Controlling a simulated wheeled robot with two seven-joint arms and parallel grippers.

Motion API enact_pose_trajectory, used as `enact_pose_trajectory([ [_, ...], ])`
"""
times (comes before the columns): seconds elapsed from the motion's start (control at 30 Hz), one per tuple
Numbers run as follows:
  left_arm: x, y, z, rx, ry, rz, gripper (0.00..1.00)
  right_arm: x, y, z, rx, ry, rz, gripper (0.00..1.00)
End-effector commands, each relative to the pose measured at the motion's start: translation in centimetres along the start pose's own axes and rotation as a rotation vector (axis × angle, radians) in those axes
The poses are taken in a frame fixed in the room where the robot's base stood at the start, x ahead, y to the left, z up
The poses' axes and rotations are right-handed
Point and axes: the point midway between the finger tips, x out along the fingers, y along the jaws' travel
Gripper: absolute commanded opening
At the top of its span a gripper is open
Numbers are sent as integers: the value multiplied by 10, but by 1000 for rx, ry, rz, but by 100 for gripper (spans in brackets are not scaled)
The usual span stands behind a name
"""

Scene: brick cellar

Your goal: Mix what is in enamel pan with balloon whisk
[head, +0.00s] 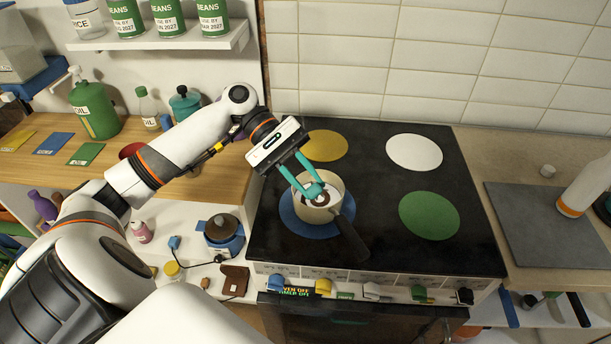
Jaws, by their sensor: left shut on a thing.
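The enamel pan (311,213) is cream-coloured with a dark handle that points toward the front right. It stands on the blue round hob plate at the front left of the black stove. White and brown contents show inside it. My left gripper (313,188) reaches in from the left, its teal fingers pointing down over the pan's mouth. It is shut on a thin thing, taken to be the balloon whisk, which is mostly hidden by the fingers and the pan. My right gripper is not in view.
The black stove (375,245) also has yellow (326,146), white (414,152) and green (429,216) plates, all bare. Coloured knobs line its front edge. A wooden counter with a green oil container (94,108) is at left. A grey board (545,222) lies at right.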

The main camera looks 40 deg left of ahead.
Motion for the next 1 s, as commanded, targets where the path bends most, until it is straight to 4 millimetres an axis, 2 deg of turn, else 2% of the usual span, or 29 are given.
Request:
enact_pose_trajectory([
  [0.6, -3, 0, 49, -1, 1, -1, 0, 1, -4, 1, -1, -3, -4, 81],
  [1.0, -3, 0, 56, 1, 1, 1, 0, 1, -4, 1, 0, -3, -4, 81],
])
